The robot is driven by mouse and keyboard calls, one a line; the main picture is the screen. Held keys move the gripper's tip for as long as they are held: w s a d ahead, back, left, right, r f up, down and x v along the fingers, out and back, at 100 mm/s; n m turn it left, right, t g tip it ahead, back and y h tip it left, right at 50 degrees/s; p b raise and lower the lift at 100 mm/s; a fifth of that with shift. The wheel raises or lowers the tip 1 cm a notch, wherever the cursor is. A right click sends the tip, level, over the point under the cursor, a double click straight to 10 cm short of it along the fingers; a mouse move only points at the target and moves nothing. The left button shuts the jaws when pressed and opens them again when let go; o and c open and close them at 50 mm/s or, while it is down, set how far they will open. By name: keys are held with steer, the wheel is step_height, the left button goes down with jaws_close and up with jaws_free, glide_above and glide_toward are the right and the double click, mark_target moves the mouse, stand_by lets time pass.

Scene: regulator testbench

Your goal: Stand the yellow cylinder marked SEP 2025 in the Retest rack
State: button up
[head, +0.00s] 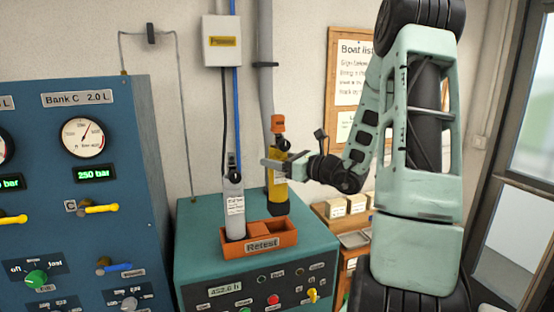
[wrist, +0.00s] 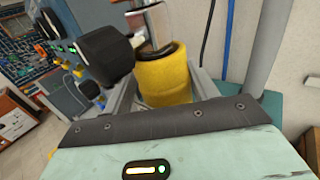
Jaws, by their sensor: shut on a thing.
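My gripper (head: 286,166) is shut on a yellow cylinder (head: 277,184) with an orange top and a dark base. I hold it upright above the right part of the orange Retest rack (head: 262,246). Its base appears just over the right compartment; I cannot tell whether it touches the rack. A white label shows on it, too small to read. In the wrist view the yellow cylinder (wrist: 163,80) sits between the fingers. A grey cylinder (head: 234,208) with a black valve stands in the rack's left compartment.
The rack sits on a green bench unit (head: 200,262) with buttons on its front. A blue gauge panel (head: 90,180) stands at left. Hoses and a grey pipe (head: 265,90) run down the wall behind. A wooden shelf with small boxes (head: 345,205) is at right.

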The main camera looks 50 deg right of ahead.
mark_target(285, 193)
steer(key=shift+f+b, duration=3.25)
steer(key=shift+f, duration=0.9)
steer(key=shift+f+b, duration=0.45)
steer(key=shift+f, duration=0.05)
steer(key=o, duration=1.2)
steer(key=shift+o, duration=0.2)
steer(key=shift+s+f, duration=0.1)
steer(key=shift+f, duration=0.05)
steer(key=shift+s, duration=0.1)
steer(key=s+d+b, duration=0.2)
steer(key=s+b, duration=0.3)
steer(key=s, duration=1.2)
